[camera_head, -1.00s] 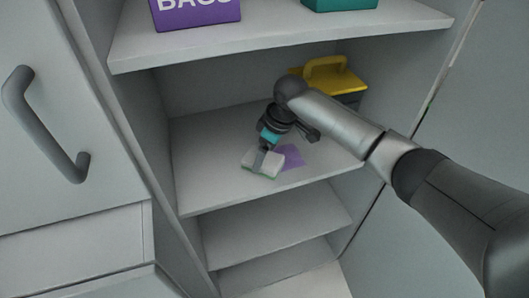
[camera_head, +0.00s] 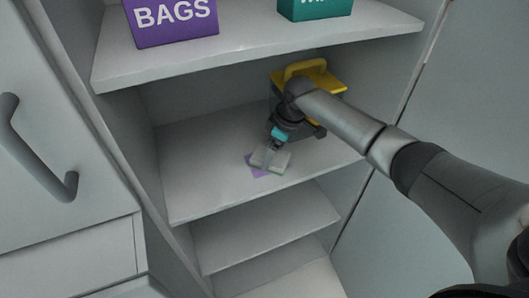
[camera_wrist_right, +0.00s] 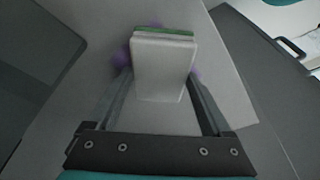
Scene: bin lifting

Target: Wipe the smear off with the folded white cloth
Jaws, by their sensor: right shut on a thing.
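The folded white cloth (camera_head: 272,156), with a green edge, lies on the middle shelf (camera_head: 205,190) inside the cabinet. My right gripper (camera_head: 267,151) is shut on it from above; in the right wrist view (camera_wrist_right: 160,82) its two fingers flank the cloth (camera_wrist_right: 163,65). The purple smear (camera_head: 257,171) shows at the left and front of the cloth in the head view. In the right wrist view the smear (camera_wrist_right: 122,58) shows on both sides of the cloth, its middle hidden beneath. My left gripper is not in view.
A yellow-handled caddy (camera_head: 325,78) stands at the back right of the same shelf, behind my right arm. Above, a shelf (camera_head: 250,52) holds a purple BAGS box (camera_head: 172,20) and a teal box (camera_head: 315,8). The shelf's left side is clear.

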